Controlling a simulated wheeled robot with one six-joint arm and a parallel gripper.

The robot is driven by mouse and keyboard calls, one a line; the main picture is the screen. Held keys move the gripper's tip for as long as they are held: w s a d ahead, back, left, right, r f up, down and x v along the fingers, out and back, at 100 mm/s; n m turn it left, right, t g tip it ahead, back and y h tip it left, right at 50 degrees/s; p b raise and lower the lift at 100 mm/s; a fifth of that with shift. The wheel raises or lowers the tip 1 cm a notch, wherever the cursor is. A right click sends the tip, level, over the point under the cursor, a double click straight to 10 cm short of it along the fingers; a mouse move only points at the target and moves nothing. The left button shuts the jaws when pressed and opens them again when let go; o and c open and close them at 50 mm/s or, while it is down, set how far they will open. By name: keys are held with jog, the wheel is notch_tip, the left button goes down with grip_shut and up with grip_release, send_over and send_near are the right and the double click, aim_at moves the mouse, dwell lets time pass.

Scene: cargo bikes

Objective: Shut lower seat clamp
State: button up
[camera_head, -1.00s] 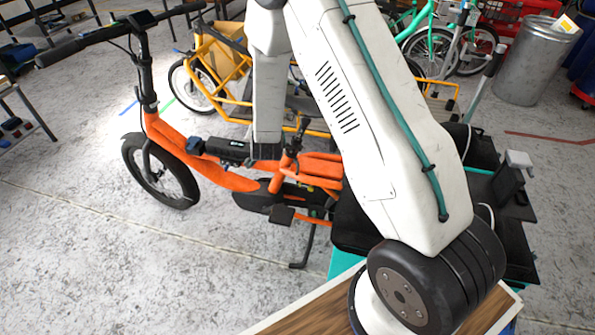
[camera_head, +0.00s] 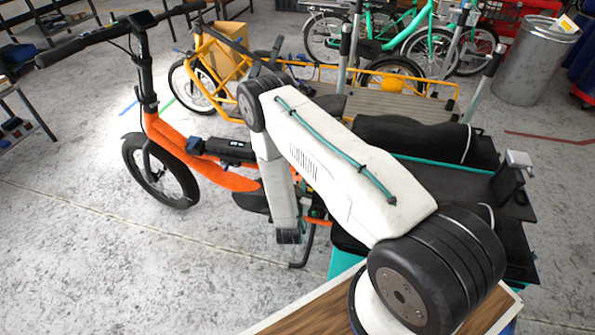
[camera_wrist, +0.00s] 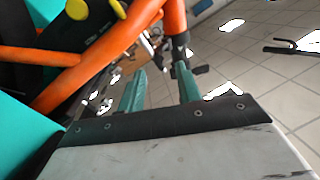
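The orange cargo bike (camera_head: 222,178) stands in the left half of the head view, with its handlebar at the upper left. My arm covers the middle of its frame, where the seat tube is, so I cannot make out the lower seat clamp in the head view. In the wrist view, orange frame tubes (camera_wrist: 88,68) cross the upper left. A dark collar (camera_wrist: 178,45) sits at the end of one tube, beyond my fingers; I cannot tell if it is the clamp. My gripper (camera_wrist: 160,72) has two teal fingers, apart, with nothing seen held between them.
A black and teal cargo section (camera_head: 440,168) lies right of my arm. A yellow cargo bike (camera_head: 205,60) and green bikes (camera_head: 390,30) stand behind. A metal bin (camera_head: 536,62) is at the upper right. The floor at the left front is clear.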

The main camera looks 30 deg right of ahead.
aim_at(297, 173)
jog(key=x, duration=0.6)
grip_shut()
